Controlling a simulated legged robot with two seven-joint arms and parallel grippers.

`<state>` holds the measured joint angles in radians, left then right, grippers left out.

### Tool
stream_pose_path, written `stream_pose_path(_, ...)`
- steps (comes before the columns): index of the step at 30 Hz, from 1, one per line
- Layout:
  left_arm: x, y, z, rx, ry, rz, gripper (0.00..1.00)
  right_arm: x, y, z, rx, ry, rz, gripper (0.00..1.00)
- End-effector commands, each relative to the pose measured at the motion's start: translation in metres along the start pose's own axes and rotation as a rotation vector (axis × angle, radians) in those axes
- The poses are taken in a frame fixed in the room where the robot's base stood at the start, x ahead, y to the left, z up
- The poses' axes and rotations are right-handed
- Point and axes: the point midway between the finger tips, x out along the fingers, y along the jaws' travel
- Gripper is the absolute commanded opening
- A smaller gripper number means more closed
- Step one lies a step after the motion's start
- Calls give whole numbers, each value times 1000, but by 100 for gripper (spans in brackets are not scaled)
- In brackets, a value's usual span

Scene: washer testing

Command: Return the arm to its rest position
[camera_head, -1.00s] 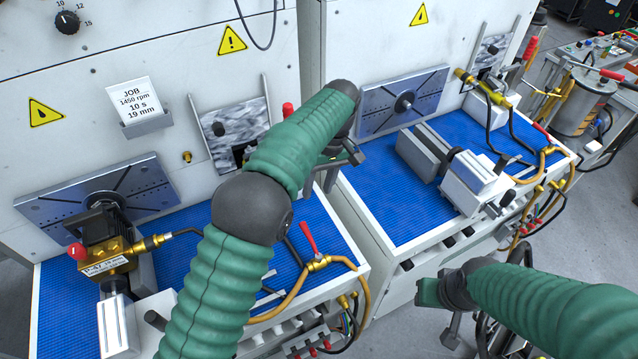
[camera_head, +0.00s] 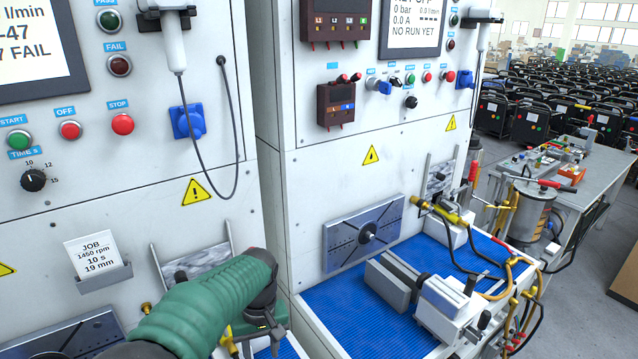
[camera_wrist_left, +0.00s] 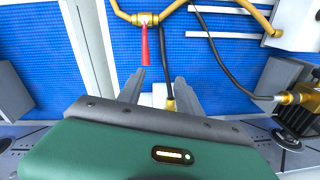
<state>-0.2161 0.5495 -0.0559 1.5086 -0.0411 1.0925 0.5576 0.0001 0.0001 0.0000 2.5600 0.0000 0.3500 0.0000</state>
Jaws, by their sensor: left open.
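My left arm comes in from the bottom left of the head view as a green segmented sleeve. Its gripper (camera_head: 270,318) hangs in front of the left test bench, near the gap between the two benches. In the left wrist view the two grey fingers of my left gripper (camera_wrist_left: 158,85) stand apart with nothing held between them. A red lever handle (camera_wrist_left: 145,45) on a brass valve (camera_wrist_left: 145,18) lies beyond the fingertips. My right gripper is outside both views.
The right bench has a blue mat (camera_head: 345,310), a slotted plate (camera_head: 362,234) and a grey vise (camera_head: 395,280). A job card (camera_head: 92,258) sits in a holder on the left panel. Start and stop buttons (camera_head: 122,124) are above. A brass pump (camera_wrist_left: 292,112) shows at the wrist view's right.

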Motion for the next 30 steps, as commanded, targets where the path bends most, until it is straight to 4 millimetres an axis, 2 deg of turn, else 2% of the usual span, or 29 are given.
stream_pose_path(1,3,-14,9,26,10,16,42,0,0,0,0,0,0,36)
stream_pose_path(5,15,-44,36,115,54,58,42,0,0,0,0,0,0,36)
stream_pose_path(12,42,-99,103,270,152,104,42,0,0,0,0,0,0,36)
stream_pose_path(17,55,-122,139,341,202,108,42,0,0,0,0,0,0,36)
stream_pose_path(30,56,-124,143,349,207,108,42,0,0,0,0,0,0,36)
